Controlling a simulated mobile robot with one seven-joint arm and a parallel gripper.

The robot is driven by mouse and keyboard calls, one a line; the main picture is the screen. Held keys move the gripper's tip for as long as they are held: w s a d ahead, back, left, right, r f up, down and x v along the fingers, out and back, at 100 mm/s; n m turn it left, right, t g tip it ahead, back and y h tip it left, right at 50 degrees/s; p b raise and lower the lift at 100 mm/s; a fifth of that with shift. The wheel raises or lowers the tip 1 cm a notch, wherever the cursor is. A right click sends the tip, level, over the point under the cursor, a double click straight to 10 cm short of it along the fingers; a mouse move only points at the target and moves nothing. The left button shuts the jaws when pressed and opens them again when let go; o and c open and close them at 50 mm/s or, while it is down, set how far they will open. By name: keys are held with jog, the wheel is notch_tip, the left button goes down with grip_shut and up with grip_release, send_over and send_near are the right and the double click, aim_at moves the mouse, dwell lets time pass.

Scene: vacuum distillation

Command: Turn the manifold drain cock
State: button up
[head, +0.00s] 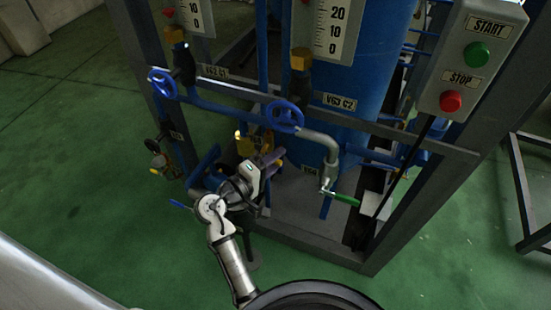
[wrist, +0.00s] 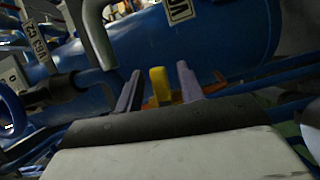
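My gripper (head: 274,160) reaches low into the pipework of the blue frame in the head view. In the wrist view its two pale purple fingers (wrist: 159,80) are apart, with a yellow handle-like part (wrist: 160,86) between them and a visible gap on each side. I cannot tell how deep the part sits between the fingers. A yellow fitting (head: 248,144) shows just behind my gripper in the head view. A green-handled valve (head: 345,199) hangs from a grey bent pipe to the right. No label shows which one is the manifold drain cock.
Blue handwheels (head: 284,115) and (head: 163,82) sit above and left of my gripper on a blue pipe. A blue tank (head: 365,70) stands behind. A START/STOP box (head: 468,60) is at upper right. Green floor (head: 70,130) is clear at left.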

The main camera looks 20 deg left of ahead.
grip_shut()
jog(key=shift+r+n+p, duration=0.3)
jog(key=shift+n+p, duration=0.3)
grip_release()
jog(key=b+v, duration=0.2)
jog(key=v, duration=1.1)
jog(key=shift+s+f+b, duration=0.35)
jog(key=shift+b, duration=0.05)
jog(key=shift+a, duration=0.15)
